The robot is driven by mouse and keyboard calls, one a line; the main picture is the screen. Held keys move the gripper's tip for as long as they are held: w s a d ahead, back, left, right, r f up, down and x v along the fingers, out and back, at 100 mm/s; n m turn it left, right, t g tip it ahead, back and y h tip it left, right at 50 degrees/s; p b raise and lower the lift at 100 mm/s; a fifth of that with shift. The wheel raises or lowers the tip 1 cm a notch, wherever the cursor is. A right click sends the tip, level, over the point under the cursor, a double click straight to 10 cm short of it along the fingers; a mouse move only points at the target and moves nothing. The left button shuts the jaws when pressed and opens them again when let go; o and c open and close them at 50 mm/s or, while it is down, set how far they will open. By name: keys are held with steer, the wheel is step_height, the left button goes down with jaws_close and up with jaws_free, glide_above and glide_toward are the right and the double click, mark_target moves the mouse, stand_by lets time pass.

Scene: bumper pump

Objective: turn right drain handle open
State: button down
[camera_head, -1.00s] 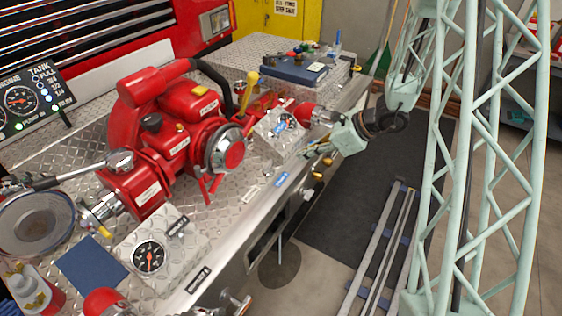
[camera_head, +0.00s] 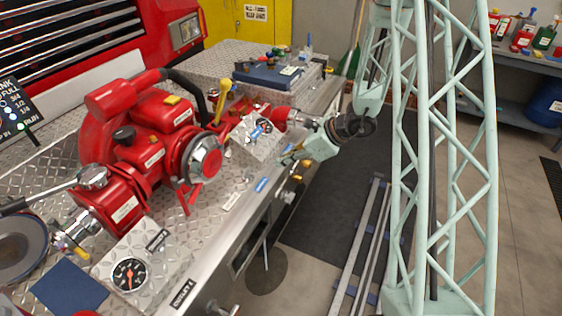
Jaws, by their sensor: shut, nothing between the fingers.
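My gripper (camera_head: 288,159) is shut and empty, beside the right side of the red pump (camera_head: 150,140), just beyond the diamond-plate deck edge. Small brass-yellow fittings (camera_head: 298,178) show just below it on the bumper's front face. I cannot tell for certain which of them is the right drain handle, or whether my fingers touch it. The right red outlet with its silver end (camera_head: 297,117) lies above my gripper. My wrist and gripper hide part of this area.
A gauge panel (camera_head: 258,135) stands left of my gripper. A yellow-topped lever (camera_head: 225,90) rises behind it. A blue case (camera_head: 268,76) lies on the deck at the back. A shelf with bottles (camera_head: 520,80) stands far right.

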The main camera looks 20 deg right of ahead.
mark_target(250, 170)
steer(key=x, duration=0.4)
steer(key=b+x, duration=0.1)
steer(key=x, duration=0.4)
steer(key=shift+w+a+r, duration=0.25)
steer(key=shift+a, duration=0.05)
steer(key=shift+w+a, duration=0.85)
steer(key=shift+a, duration=0.15)
